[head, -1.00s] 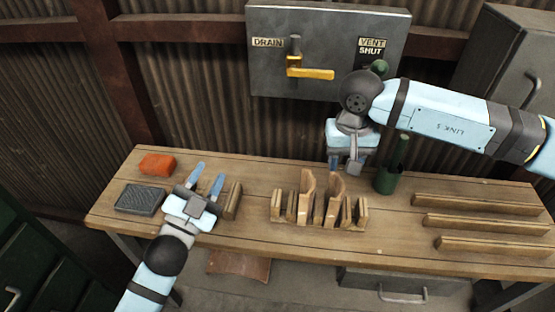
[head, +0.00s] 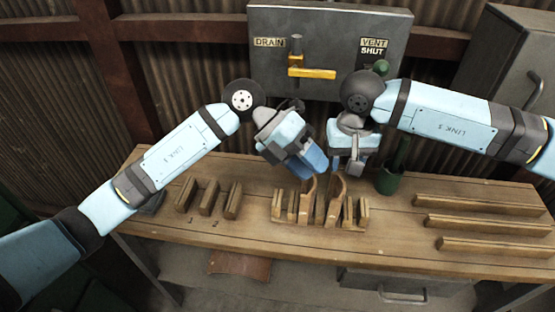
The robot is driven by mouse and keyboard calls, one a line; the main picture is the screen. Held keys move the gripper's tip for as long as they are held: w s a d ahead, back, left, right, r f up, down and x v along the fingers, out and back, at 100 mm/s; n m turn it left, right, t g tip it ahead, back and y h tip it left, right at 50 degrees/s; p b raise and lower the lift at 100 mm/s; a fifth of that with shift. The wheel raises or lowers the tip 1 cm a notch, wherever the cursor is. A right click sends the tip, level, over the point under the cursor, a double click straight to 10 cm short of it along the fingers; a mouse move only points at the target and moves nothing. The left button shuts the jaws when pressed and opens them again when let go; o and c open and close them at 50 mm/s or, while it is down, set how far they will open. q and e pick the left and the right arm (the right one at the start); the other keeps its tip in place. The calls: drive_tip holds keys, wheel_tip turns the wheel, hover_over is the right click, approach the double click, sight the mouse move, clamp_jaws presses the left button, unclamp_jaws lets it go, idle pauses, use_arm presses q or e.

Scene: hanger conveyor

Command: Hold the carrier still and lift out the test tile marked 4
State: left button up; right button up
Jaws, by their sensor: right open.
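I cannot make out a tile marked 4 or any hanging carrier in the head view. A slotted wooden holder (head: 276,207) with upright dividers and two taller curved pieces stands mid-bench. My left gripper (head: 318,170) points down to the right, just above and behind this holder. Its blue fingers are seen at a slant, and the gap between them is not clear. My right gripper (head: 345,170) is open and points down beside it, behind the holder's right half. The two grippers are close together. Nothing is visibly held in either.
Several short wooden bars (head: 209,198) stand left on the bench (head: 250,232). Long wooden rails (head: 480,224) lie right. A grey panel (head: 345,30) with a yellow lever (head: 312,72) is behind. The bench's front strip is clear.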

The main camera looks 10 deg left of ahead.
use_arm(q)
wheel_tip(320, 180, down, 4)
drive_tip(key=w+a+n+t+y, duration=0.1)
drive_tip(key=w+a+n+y, duration=0.15)
drive_tip(key=y, duration=0.25)
drive_tip(key=n+t+y, duration=0.2)
drive_tip(key=n+y, duration=0.1)
drive_tip(key=y, duration=0.2)
hover_over(277, 197)
wheel_tip(277, 197, down, 3)
drive_tip(key=shift+m, duration=0.25)
wheel_tip(277, 197, down, 14)
drive_tip(key=shift+r, duration=0.25)
